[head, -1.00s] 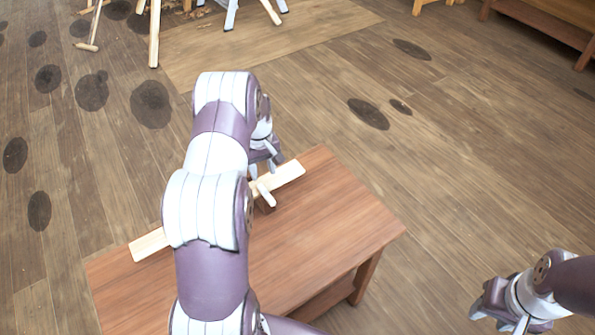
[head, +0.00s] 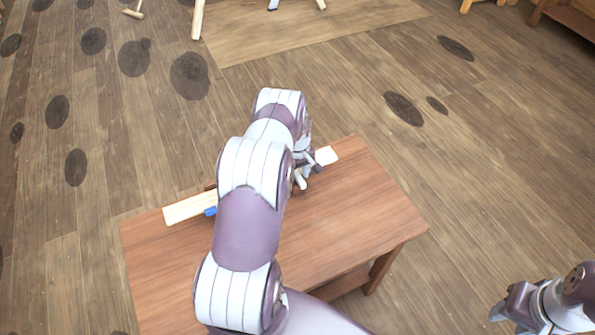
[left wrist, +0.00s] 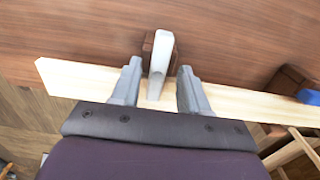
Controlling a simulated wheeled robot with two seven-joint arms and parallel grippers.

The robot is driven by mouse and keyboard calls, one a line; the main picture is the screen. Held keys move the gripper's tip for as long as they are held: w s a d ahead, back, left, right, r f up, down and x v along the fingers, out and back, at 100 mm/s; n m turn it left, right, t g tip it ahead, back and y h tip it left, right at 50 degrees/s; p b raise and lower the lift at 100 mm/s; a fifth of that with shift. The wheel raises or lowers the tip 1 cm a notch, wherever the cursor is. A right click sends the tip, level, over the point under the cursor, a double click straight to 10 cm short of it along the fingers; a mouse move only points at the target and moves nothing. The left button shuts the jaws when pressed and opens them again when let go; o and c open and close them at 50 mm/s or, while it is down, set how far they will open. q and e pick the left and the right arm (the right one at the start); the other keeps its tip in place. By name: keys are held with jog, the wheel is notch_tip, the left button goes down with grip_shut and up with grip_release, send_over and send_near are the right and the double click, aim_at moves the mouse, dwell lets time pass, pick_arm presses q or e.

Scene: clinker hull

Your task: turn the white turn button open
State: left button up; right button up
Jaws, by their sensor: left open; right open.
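The white turn button (left wrist: 161,50) is a pale bar on a brown block, beside and partly over a light wooden board (left wrist: 75,78). In the head view the button (head: 299,180) shows just beside my arm. My left gripper (left wrist: 159,67) is open, with one finger on each side of the button and a gap at both sides; I cannot tell whether either touches. In the head view the left gripper (head: 308,166) is partly hidden by my own arm. My right gripper (head: 503,307) is open and empty, off to the right, away from the table.
The board lies along a reddish-brown table (head: 375,220). A blue piece (head: 211,211) sits by the board's left part; it is at the right edge in the left wrist view (left wrist: 309,97). The table's front right is clear. Dark patches (head: 190,76) mark the floor.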

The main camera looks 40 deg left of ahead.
pick_arm(q)
jog(key=shift+w, duration=0.1)
jog(key=shift+w+d, duration=0.1)
jog(key=shift+c, duration=0.9)
jog(key=c, duration=0.5)
grip_shut()
